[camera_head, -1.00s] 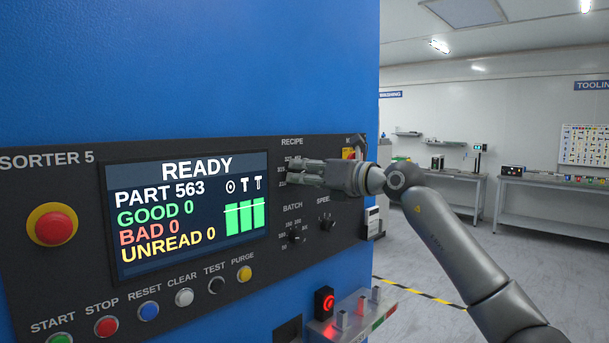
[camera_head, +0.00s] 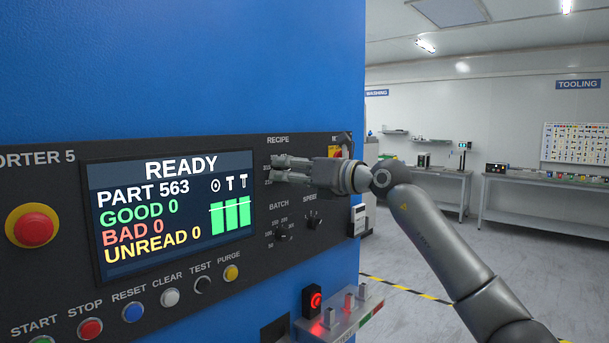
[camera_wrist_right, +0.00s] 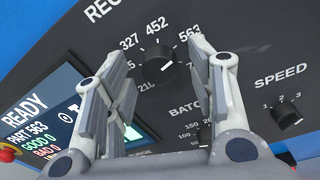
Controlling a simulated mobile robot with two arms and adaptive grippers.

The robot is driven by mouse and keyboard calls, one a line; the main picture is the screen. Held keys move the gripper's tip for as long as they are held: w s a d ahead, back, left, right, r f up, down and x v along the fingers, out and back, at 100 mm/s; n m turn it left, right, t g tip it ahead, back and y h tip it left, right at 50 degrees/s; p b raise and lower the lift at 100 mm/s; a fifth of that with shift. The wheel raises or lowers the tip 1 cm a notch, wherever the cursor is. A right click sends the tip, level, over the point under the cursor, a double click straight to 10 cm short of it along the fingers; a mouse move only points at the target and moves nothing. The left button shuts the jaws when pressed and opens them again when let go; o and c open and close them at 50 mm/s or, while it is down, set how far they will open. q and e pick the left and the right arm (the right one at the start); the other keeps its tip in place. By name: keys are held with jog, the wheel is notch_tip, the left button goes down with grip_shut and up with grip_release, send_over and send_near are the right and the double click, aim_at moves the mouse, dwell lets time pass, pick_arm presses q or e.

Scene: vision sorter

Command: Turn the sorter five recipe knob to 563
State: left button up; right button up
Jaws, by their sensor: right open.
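The sorter five recipe knob (camera_wrist_right: 158,65) is a round black knob, seen in the right wrist view among the marks 327, 452 and 563. It has a small light pointer mark, whose exact direction is hard to read. My right gripper (camera_head: 276,169) is open in front of the panel below the RECIPE label, and hides the knob in the head view. In the right wrist view its two fingers stand apart on either side of the knob, with no clear contact. The sorter screen (camera_head: 172,208) reads READY and PART 563. My left gripper is not in view.
Batch knob (camera_head: 281,236) and speed knob (camera_head: 312,221) sit below the recipe knob. A red stop button (camera_head: 33,226) and a row of push buttons are at the left and below the screen. A small ledge (camera_head: 345,318) juts out lower down. Open floor lies right.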

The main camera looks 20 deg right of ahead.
jog(key=v, duration=1.1)
jog(key=shift+s+d, duration=0.25)
jog(key=shift+a+f, duration=0.1)
